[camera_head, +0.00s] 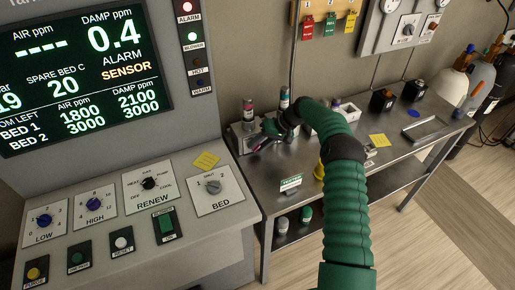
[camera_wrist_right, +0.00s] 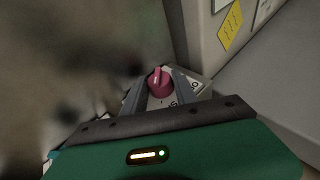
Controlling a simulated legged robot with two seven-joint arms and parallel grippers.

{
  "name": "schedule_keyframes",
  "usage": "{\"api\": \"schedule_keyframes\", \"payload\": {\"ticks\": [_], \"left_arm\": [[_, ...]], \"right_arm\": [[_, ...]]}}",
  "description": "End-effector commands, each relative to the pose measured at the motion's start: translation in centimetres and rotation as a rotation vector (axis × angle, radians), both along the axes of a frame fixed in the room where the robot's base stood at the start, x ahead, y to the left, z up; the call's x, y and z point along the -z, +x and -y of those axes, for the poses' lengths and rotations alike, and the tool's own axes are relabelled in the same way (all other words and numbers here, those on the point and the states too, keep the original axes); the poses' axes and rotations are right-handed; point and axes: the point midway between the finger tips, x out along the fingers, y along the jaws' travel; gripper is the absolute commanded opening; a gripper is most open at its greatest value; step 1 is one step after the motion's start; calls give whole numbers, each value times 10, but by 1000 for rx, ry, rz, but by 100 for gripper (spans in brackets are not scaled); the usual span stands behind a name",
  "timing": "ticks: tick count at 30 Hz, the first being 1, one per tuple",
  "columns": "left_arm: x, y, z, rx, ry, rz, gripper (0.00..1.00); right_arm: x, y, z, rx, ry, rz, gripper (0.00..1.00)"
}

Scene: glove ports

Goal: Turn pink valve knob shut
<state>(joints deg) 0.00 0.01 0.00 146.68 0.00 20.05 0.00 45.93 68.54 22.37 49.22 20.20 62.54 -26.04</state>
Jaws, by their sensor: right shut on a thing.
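The pink valve knob (camera_wrist_right: 160,80) shows in the right wrist view, round with a raised grip bar, on a pale plate with dark lettering. The grey fingers of my right gripper (camera_wrist_right: 161,92) reach to either side of it, and the gripper is shut on the knob. In the head view my right gripper (camera_head: 262,139) is at the left back of the metal bench, small and partly hidden by its own green arm. The knob is hard to make out there. The knob's exact turn angle cannot be read. My left gripper is not in view.
A control console (camera_head: 140,205) with dials and a lit screen stands at the left. The metal bench (camera_head: 300,180) holds small bottles, a yellow note (camera_head: 379,140) and dark boxes (camera_head: 383,100). Gas cylinders (camera_head: 479,80) stand at the far right. Floor at the lower right is clear.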

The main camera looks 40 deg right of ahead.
Motion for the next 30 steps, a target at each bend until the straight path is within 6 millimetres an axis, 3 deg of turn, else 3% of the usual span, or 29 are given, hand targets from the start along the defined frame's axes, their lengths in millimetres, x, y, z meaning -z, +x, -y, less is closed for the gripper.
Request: {"api": "schedule_keyframes", "payload": {"ticks": [9,26,27,30], "left_arm": [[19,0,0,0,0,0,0],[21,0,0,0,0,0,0],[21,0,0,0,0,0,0],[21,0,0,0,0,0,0]], "right_arm": [[4,-1,4,5,137,27,0],[3,-2,4,5,170,30,0],[3,-2,4,5,170,30,36],[3,-2,4,3,169,29,42]]}}
